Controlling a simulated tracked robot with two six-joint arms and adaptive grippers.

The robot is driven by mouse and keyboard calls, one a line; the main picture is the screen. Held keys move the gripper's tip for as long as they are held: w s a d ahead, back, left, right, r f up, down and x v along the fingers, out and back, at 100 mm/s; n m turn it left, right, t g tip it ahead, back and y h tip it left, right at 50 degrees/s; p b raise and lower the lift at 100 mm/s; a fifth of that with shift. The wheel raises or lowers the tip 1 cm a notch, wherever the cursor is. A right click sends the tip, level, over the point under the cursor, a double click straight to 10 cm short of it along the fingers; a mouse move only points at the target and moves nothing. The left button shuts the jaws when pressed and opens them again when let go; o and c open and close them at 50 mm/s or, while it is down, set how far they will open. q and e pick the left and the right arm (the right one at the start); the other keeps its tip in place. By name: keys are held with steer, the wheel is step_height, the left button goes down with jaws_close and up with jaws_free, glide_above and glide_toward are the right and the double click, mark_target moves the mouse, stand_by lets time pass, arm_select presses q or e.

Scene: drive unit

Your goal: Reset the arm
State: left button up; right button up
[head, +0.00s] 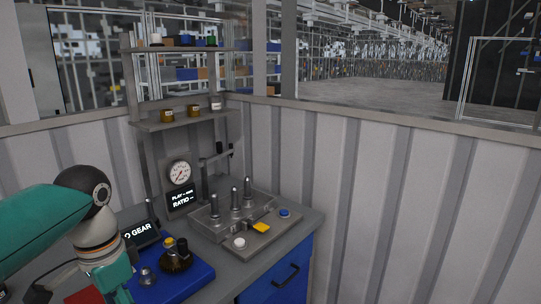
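My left arm (45,225) comes in from the left edge, with a teal link, a dark round joint and a pale wrist with an orange band. It bends down toward the bottom edge, left of the blue mat on the bench. Its lower end is partly cut off by the frame, and the fingers cannot be made out clearly. I see nothing clearly held. My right arm and gripper are not in view.
Dark gear parts (176,262) stand on the blue mat (205,272). A gauge (179,172) and shelves (185,121) rise behind.

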arm_select(q)
steer(key=w+d+f+n+h, duration=0.15)
steer(key=d+f, duration=0.25)
steer(key=f, duration=0.8)
steer(key=w+d+f+n+h, duration=0.1)
steer(key=w+d+f, duration=0.15)
steer(key=f, duration=1.05)
steer(key=s+d+f+n, duration=0.3)
steer(key=s+f, duration=0.5)
steer(key=f, duration=0.2)
steer(key=s+d+f+n+h, duration=0.1)
steer(key=s+f+n, duration=0.3)
steer(key=s+f, duration=0.5)
steer(key=shift+d+f, duration=0.5)
steer(key=shift+d, duration=0.4)
steer(key=shift+h, duration=0.25)
